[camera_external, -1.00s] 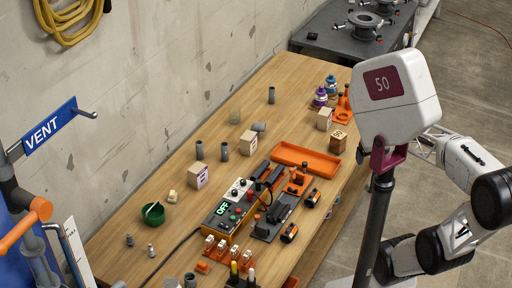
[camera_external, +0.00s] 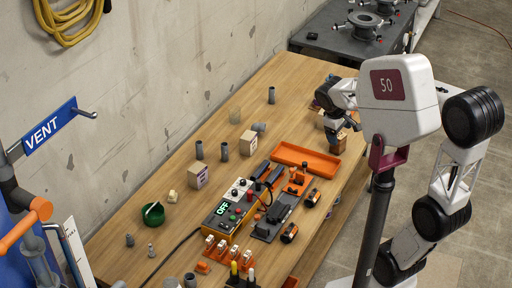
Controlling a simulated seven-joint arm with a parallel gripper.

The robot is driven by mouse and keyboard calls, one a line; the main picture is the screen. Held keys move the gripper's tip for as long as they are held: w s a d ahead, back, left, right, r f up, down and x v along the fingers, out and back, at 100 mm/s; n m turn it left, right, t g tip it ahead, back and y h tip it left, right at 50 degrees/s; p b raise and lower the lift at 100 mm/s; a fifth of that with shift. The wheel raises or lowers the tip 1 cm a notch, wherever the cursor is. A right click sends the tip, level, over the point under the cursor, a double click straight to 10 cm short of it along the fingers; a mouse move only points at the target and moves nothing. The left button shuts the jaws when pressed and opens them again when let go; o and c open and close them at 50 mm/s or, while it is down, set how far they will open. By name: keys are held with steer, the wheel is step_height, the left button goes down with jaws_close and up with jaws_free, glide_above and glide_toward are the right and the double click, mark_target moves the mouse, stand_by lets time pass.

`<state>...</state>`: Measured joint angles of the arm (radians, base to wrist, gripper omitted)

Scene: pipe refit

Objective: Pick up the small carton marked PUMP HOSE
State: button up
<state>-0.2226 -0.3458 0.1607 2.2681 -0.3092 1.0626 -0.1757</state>
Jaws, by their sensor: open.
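Several small cartons stand on the wooden workbench (camera_external: 262,92). One light carton (camera_external: 249,142) stands mid-bench and another (camera_external: 198,175) with a dark label stands nearer the left. A third light carton (camera_external: 320,121) is at the right, mostly hidden behind my gripper. A browner carton (camera_external: 338,145) stands just in front of it, its top partly covered. The lettering is too small to read, so I cannot tell which is marked PUMP HOSE. My gripper (camera_external: 333,127) is open, pointing down over the two right-hand cartons; whether it touches either cannot be told.
An orange tray (camera_external: 306,162) lies close to my gripper. The far left bench is clearer.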

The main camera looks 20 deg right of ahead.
steer(key=w+a+f+n+h, duration=0.3)
steer(key=w+a+n, duration=0.3)
steer(key=w+a, duration=0.5)
steer(key=n+t+h, duration=0.5)
steer(key=n+t, duration=0.3)
steer(key=n, duration=0.6)
glide_toward(197, 168)
steer(key=shift+x, duration=0.85)
steer(key=shift+d+r, duration=0.1)
steer(key=shift+d, duration=0.05)
steer(key=shift+x, duration=1.25)
steer(key=shift+x, duration=2.6)
steer(key=shift+w, duration=0.15)
